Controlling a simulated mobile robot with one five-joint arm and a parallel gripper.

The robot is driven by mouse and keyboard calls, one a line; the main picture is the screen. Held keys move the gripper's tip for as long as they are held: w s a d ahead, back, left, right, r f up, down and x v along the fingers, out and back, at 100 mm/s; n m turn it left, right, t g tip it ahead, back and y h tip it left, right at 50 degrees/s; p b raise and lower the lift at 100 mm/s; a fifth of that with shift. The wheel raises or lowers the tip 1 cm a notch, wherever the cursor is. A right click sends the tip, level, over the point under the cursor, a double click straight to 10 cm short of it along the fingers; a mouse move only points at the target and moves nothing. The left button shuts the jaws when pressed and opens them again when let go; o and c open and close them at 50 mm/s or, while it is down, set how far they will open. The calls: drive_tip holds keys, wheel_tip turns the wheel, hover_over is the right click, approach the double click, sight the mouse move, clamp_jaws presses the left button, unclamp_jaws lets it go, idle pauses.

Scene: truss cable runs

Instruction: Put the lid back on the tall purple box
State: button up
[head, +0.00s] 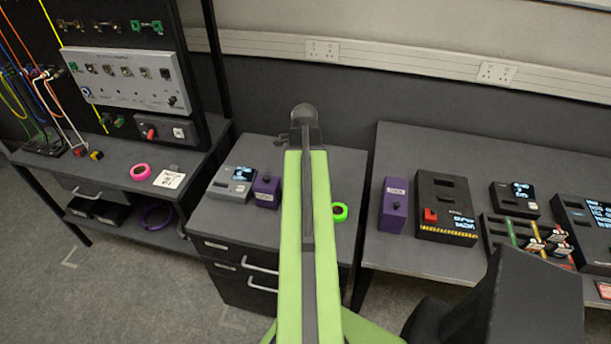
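Two purple boxes are in the head view. One purple box (395,207) stands near the left end of the right table, with a small label on it. A smaller-looking purple box (267,191) with a dark knob-like piece on top stands on the middle cabinet, just left of my arm. I cannot tell for sure which is the tall one, and no separate lid can be made out. My green arm rises through the middle of the view and ends in a dark joint over the cabinet's back edge. My gripper's fingers do not show.
A grey device (232,183) with a screen and a green tape roll (340,212) are on the middle cabinet (240,228). Black devices crowd the right table (440,262). A pink roll (141,170) lies on the left bench. A gap separates cabinet and right table.

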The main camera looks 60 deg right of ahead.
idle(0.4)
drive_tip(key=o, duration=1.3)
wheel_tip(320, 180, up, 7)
drive_tip(key=p, duration=0.7)
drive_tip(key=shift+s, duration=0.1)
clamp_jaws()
idle(0.4)
